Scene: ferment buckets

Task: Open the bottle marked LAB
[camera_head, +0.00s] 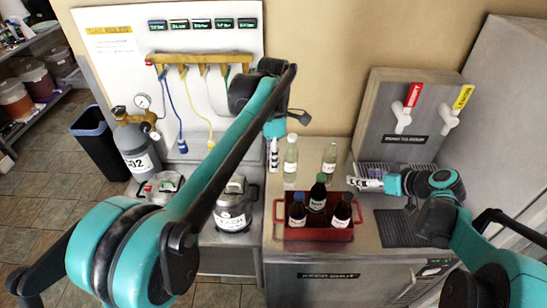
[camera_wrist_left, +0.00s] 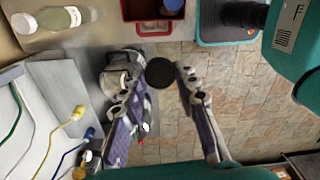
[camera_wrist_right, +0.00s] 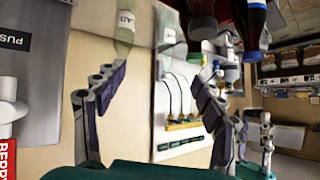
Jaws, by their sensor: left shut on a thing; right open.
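A clear glass bottle labelled LAB (camera_wrist_right: 125,22) shows upside down in the right wrist view, its neck end near one finger of my right gripper. It seems to be the right-hand clear bottle (camera_head: 329,158) in the head view; I see no dark cap on it. My right gripper (camera_head: 368,184) is open and empty, to the right of that bottle; it also shows in the right wrist view (camera_wrist_right: 158,80). My left gripper (camera_head: 273,160) points down, left of the other clear bottle (camera_head: 291,158). It is shut on a black round cap (camera_wrist_left: 160,73).
A red carrier (camera_head: 318,232) with several dark bottles stands in front of the clear bottles. A tap panel (camera_head: 412,115) with red and yellow tags stands behind at right. Glass jars (camera_head: 233,210) and a CO2 cylinder (camera_head: 137,150) are at left.

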